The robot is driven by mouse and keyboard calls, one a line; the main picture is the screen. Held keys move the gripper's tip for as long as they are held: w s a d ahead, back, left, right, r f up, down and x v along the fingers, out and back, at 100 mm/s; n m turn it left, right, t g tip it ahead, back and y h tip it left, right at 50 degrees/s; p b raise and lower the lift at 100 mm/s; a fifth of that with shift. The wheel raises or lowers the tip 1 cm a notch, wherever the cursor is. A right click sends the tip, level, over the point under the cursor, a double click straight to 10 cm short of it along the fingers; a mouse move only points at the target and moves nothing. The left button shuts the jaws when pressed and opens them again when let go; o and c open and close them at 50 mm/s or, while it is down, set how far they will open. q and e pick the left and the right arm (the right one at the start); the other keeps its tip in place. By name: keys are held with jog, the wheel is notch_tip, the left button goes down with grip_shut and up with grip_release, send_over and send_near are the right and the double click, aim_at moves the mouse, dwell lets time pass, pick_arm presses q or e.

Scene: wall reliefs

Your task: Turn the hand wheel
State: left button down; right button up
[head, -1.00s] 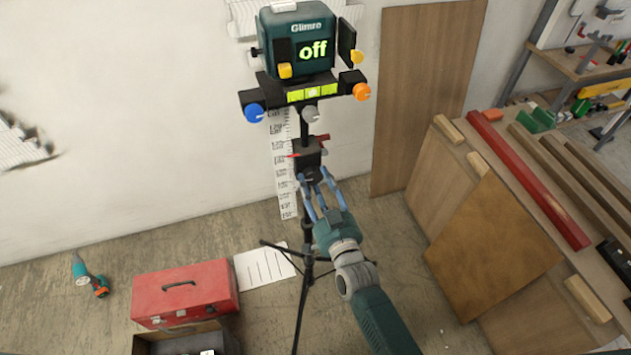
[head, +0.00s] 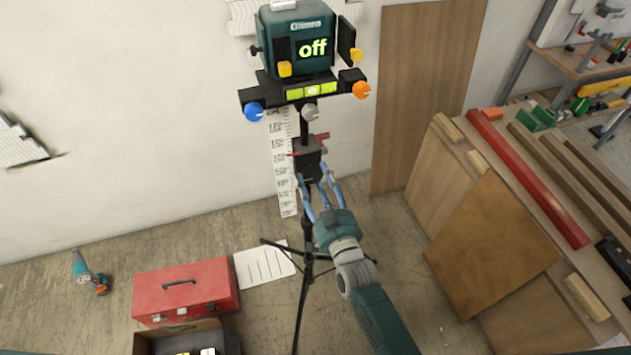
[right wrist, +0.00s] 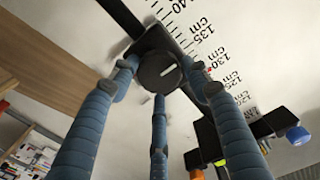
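A dark box-shaped mount (head: 306,152) with red levers sits on the tripod column below the teal instrument (head: 298,40), whose display reads "off". In the right wrist view a round black hand wheel (right wrist: 160,71) with a short white mark faces me from the column. In the head view the wheel is mostly hidden by the fingers. My right gripper (head: 313,177) is at the wheel. Its blue fingers, also in the right wrist view (right wrist: 165,88), are spread around the wheel, with gaps visible; I cannot tell whether any fingertip touches. My left gripper is out of view.
A blue knob (head: 253,111), a grey knob (head: 310,112) and an orange knob (head: 361,90) sit under the instrument. A ruler (head: 284,180) is on the wall behind. A red toolbox (head: 186,290) stands lower left. Leaning boards (head: 493,235) stand to the right.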

jog(key=shift+o, duration=0.9)
jog(key=shift+w+r, duration=0.1)
jog(key=shift+r, duration=0.05)
jog(key=shift+s+f, duration=0.2)
jog(key=shift+s, duration=0.1)
jog(key=v, duration=1.1)
jog(key=shift+s+d, duration=0.2)
jog(key=shift+s, duration=0.05)
jog(key=shift+r, duration=0.1)
